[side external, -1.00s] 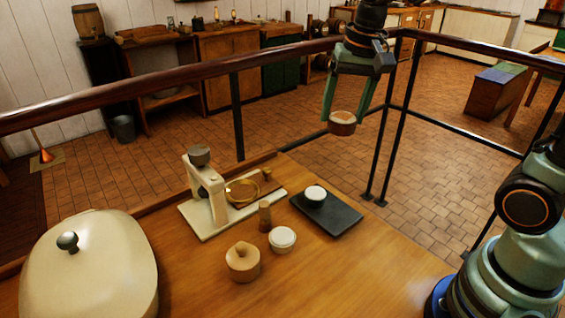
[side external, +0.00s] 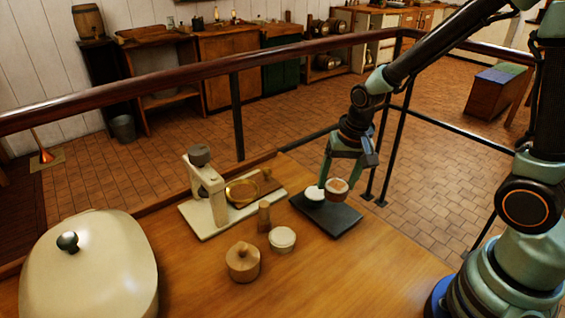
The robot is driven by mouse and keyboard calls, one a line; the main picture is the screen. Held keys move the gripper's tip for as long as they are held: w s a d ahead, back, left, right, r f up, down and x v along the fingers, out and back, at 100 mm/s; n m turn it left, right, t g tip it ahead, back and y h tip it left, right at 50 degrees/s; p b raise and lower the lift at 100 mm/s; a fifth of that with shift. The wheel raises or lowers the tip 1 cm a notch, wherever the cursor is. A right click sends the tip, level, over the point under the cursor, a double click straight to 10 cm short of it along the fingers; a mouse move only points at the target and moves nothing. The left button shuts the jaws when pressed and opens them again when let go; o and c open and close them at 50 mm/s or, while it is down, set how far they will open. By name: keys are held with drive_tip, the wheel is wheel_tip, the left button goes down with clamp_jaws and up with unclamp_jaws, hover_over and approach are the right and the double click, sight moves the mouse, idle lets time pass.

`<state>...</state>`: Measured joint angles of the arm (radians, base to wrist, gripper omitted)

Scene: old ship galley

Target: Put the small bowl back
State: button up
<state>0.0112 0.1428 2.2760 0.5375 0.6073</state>
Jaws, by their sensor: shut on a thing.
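The small bowl (side external: 336,188), brown outside with a pale top, is between the fingers of my gripper (side external: 339,178). My gripper points down and is shut on the bowl. The bowl is over the dark slab (side external: 341,223), at its back part; I cannot tell whether it touches the slab. A white round piece (side external: 313,194) is on the slab just left of the bowl, and the left finger partly overlaps it in view.
A wooden peg (side external: 264,216), a white-topped round pot (side external: 282,240) and a knobbed wooden pot (side external: 242,262) stand in front. A large cream lidded vessel (side external: 100,275) fills the near left. The right tabletop is clear.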

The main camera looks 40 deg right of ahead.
sight(339, 185)
drive_tip(key=shift+f, duration=1.75)
drive_tip(key=shift+f, duration=0.1)
drive_tip(key=shift+f, duration=0.35)
drive_tip(key=shift+f, duration=0.15)
drive_tip(key=o, duration=1.4)
